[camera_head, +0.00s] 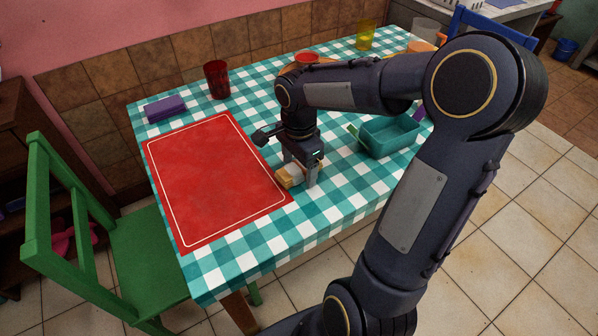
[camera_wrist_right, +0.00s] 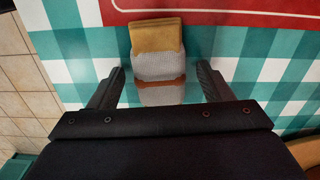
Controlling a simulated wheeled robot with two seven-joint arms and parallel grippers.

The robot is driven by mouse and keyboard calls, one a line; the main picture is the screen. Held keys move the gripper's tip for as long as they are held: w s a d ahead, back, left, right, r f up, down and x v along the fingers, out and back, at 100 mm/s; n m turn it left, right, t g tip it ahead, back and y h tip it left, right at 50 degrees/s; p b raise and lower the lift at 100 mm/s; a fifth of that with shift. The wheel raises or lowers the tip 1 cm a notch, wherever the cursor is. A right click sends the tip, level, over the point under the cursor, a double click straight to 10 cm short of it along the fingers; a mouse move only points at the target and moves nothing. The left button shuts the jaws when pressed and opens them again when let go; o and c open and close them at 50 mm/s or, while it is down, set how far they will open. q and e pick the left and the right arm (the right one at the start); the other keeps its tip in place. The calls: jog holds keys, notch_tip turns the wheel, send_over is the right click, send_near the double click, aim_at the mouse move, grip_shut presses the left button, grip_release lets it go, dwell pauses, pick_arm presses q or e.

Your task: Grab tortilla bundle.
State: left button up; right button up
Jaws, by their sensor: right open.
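The tortilla bundle (camera_head: 288,176) lies on the checkered tablecloth, beside the near right edge of the red placemat. In the right wrist view the bundle (camera_wrist_right: 158,65) shows a tan end, a pale grey wrap and a brown band. My right gripper (camera_head: 302,180) is above the bundle and pointing down. Its two fingers are apart, one on each side of the bundle, with gaps visible in the right wrist view (camera_wrist_right: 160,90). In the head view the gripper hides part of the bundle. My left gripper is not in view.
The red placemat (camera_head: 210,180) lies left of the gripper. A teal bin (camera_head: 390,138) stands to the right, partly behind my arm. A dark red cup (camera_head: 217,80) and a purple block (camera_head: 165,108) stand at the back. A green chair (camera_head: 140,240) is at the left.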

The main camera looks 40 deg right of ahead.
jog(key=shift+f, duration=0.1)
jog(key=c, duration=1.2)
